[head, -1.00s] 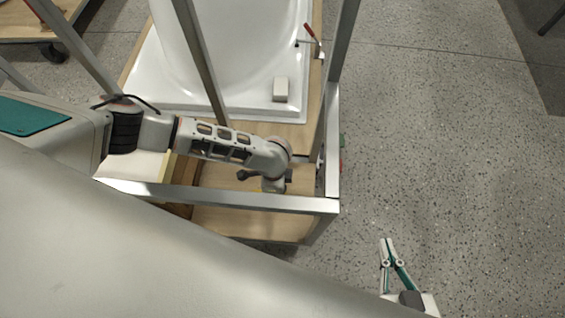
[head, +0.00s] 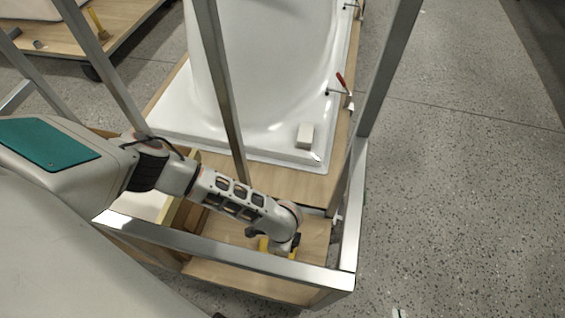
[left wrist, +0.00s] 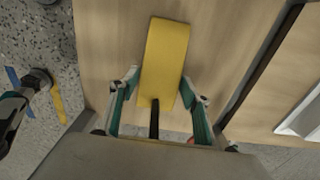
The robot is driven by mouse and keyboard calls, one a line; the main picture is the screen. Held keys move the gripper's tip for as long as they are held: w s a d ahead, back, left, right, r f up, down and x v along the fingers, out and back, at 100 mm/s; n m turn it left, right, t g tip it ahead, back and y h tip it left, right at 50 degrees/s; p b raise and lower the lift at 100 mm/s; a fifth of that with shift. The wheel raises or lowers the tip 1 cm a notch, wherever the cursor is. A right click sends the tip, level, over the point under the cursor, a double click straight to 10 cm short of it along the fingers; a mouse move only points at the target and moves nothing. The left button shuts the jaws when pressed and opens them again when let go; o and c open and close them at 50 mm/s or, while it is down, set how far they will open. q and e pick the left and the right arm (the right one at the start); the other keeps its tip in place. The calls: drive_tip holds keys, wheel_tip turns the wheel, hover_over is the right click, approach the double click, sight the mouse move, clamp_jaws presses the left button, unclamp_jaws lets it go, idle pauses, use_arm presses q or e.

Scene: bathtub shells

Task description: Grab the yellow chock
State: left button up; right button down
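The yellow chock (left wrist: 165,55) lies on the wooden board in the left wrist view, a long block with its lower end between my left gripper's fingers. My left gripper (left wrist: 159,77) is open, its teal-padded fingers on either side of the chock, with a gap visible at the left finger. In the head view the chock shows as small yellow patches (head: 264,243) beside my left wrist, which hides the rest and the left fingers. Only a small tip of my right gripper (head: 398,313) shows at the bottom edge, over the floor.
A metal frame (head: 240,252) surrounds the wooden base (head: 235,281), with upright posts close to my left arm. A white bathtub shell (head: 270,80) stands behind, with a small pale block (head: 305,135) on its rim. Speckled floor (head: 460,200) is free at right.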

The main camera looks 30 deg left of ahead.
use_arm(q)
drive_tip(key=c, duration=0.7)
